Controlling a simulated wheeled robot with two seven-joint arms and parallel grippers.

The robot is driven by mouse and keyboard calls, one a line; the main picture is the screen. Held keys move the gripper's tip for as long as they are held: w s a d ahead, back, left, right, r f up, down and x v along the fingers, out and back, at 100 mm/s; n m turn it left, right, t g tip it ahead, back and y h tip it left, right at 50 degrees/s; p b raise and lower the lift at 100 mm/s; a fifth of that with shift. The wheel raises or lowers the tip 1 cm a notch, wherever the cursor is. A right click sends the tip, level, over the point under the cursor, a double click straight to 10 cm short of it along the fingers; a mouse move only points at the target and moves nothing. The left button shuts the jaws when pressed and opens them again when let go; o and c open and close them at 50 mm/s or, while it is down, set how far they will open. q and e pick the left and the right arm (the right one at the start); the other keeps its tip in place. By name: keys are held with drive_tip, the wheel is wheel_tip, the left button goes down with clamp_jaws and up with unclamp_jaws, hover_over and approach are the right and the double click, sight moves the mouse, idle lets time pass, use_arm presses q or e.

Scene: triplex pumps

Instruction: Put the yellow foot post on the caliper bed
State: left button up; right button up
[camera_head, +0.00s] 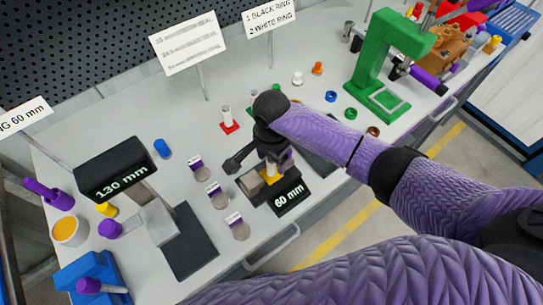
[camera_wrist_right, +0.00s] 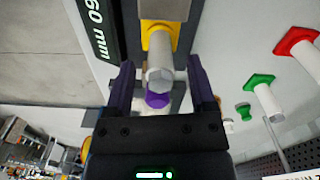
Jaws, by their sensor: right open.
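The yellow foot post stands at the 60 mm caliper, its yellow foot (camera_head: 271,179) low between the caliper's grey blocks. The wrist view shows its pale shaft (camera_wrist_right: 160,62) pointing towards the camera. The caliper (camera_head: 289,199) is a low black device with a "60 mm" label. My right gripper (camera_head: 272,158) is above the caliper, pointing down. In the wrist view its two fingers (camera_wrist_right: 161,90) are apart on either side of the shaft's free end, with gaps visible. Contact between foot and bed is partly hidden. My left gripper is not in view.
A red foot post (camera_head: 228,118) stands behind the caliper. Several labelled discs (camera_head: 218,197) lie left of it. A tall 130 mm device (camera_head: 150,205) is further left; a green press (camera_head: 385,65) stands at right. My right arm covers the table's front right.

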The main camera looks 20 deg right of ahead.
wheel_tip(320, 180, up, 12)
drive_tip(key=p, duration=0.4)
drive_tip(key=shift+r, duration=0.15)
